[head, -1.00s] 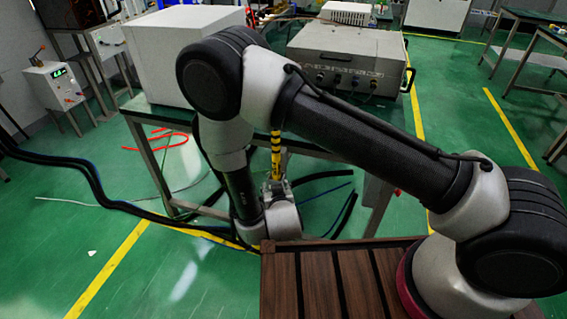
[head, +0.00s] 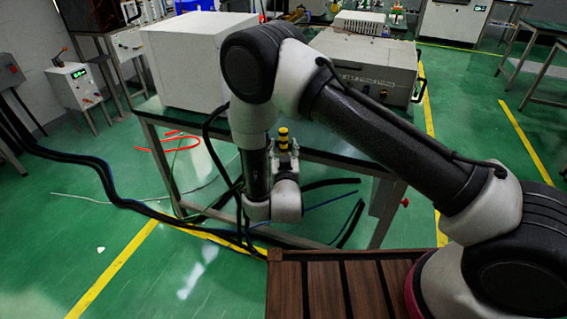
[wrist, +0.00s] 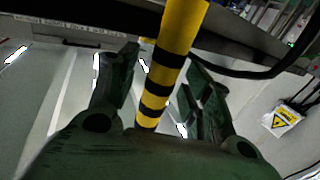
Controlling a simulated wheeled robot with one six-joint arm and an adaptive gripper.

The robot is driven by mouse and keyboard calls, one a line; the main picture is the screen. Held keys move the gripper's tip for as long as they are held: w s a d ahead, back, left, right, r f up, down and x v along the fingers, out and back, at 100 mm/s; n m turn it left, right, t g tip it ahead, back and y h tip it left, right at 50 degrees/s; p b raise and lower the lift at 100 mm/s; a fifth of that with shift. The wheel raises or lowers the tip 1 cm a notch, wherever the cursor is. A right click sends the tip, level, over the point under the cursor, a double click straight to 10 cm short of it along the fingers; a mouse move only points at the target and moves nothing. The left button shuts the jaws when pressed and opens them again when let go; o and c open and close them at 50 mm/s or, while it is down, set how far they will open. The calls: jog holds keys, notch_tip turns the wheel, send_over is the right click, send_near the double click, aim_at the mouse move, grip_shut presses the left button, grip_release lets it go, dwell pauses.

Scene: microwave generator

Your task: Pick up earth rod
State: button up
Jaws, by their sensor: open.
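The earth rod is a yellow rod with black bands. In the head view its upper end (head: 283,136) shows just above my gripper, in front of the table; the rest is hidden. In the wrist view the rod (wrist: 172,65) runs from the top edge down toward the palm, between the two dark green fingers. My gripper (wrist: 160,62) is open, one finger on each side of the rod, with a visible gap on at least the right side. In the head view my gripper (head: 285,158) is small and partly hidden by my wrist.
The table (head: 340,159) behind my gripper carries a white box (head: 195,60) and a grey generator unit (head: 370,68). Black cables (head: 105,185) run over the green floor to the table. A red cable (head: 180,138) lies farther back.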

aim_at(284, 128)
jog(key=shift+w, duration=0.3)
grip_shut()
jog(key=shift+r, duration=0.1)
notch_tip(284, 128, up, 12)
jog(key=shift+f, duration=0.2)
jog(key=shift+r, duration=0.4)
jog(key=shift+d, duration=0.1)
